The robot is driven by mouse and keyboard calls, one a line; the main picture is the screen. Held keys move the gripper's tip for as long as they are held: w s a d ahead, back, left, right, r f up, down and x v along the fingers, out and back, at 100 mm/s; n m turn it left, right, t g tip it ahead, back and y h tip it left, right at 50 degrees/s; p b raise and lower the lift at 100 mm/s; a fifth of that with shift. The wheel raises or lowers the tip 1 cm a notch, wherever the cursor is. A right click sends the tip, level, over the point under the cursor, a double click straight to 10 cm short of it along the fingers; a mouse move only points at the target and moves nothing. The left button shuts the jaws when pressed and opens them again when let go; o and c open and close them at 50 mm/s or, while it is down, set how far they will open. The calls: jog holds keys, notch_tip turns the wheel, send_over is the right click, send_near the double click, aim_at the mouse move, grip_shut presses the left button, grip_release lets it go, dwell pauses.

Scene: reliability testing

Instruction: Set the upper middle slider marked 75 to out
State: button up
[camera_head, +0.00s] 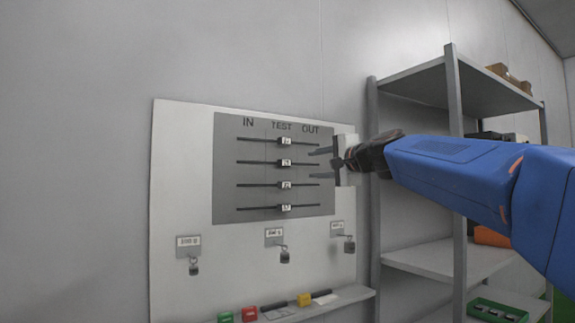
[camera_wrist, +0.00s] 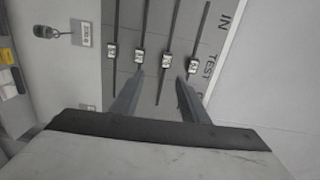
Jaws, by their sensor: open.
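The grey slider panel (camera_head: 225,180) is on a white wall board, with IN, TEST and OUT printed along its top. The upper middle slider (camera_head: 285,162) is second from the top and sits under TEST; its label is too small to read surely. It also shows in the wrist view (camera_wrist: 165,61). The other sliders, such as the top one (camera_head: 286,141), also stand at TEST. My gripper (camera_head: 314,165) is open and empty at the OUT side, right of the slider. In the wrist view its fingers (camera_wrist: 160,77) lie either side of the upper middle track, short of the knob.
Small padlocks hang from labelled hooks (camera_head: 274,233) below the panel. A ledge (camera_head: 345,295) under the board holds red, green and yellow items. A grey shelving unit (camera_head: 450,150) stands close on the right, behind my arm. The wall left of the board is clear.

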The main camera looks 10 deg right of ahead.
aim_at(287, 163)
jog(key=x, duration=0.6)
jog(key=r+x, duration=0.1)
jog(key=x, duration=0.5)
jog(key=r+x, duration=0.1)
jog(key=x, duration=0.5)
jog(key=shift+w+d, duration=0.1)
jog(key=shift+d, duration=0.15)
grip_shut()
jog(key=shift+d, duration=0.15)
